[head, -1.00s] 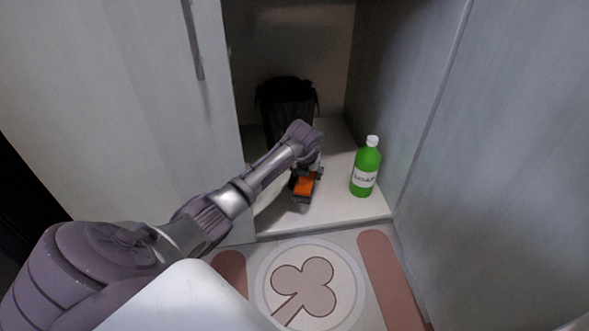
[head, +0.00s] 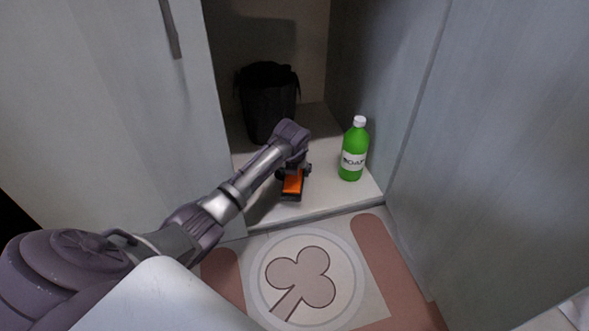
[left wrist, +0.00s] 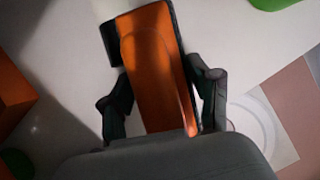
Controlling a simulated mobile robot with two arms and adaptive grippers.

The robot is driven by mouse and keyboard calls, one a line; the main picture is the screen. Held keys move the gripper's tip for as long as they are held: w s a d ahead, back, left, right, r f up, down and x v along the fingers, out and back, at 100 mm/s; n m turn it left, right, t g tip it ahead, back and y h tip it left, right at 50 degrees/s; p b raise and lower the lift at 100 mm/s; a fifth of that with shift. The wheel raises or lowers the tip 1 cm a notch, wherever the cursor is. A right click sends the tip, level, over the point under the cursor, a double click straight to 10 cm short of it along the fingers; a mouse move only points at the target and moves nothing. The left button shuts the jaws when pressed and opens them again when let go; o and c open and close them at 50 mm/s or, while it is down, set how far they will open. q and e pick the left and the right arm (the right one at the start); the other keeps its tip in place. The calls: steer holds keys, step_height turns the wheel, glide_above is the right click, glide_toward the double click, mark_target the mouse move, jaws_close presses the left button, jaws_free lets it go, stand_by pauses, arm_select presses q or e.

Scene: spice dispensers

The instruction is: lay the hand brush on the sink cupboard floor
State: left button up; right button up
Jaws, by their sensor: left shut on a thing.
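The hand brush (head: 292,186) has an orange back and dark edges. My left gripper (head: 293,176) is shut on it, inside the open cupboard over the front part of the pale cupboard floor (head: 325,193). In the left wrist view the brush (left wrist: 152,65) lies between the two dark fingers of the gripper (left wrist: 163,98), one on each side. I cannot tell whether the brush touches the floor. Its bristles are mostly hidden. My right gripper is not in view.
A green soap bottle (head: 354,152) stands upright to the right of the brush. A black bin (head: 268,100) stands at the back left. An orange thing (left wrist: 12,90) shows at the left wrist view's left edge. Floor between brush and bottle is clear.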

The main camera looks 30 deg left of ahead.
arm_select(q)
steer(key=shift+f, duration=0.3)
steer(key=o, duration=1.3)
steer(key=shift+c, duration=0.2)
steer(key=shift+r, duration=0.1)
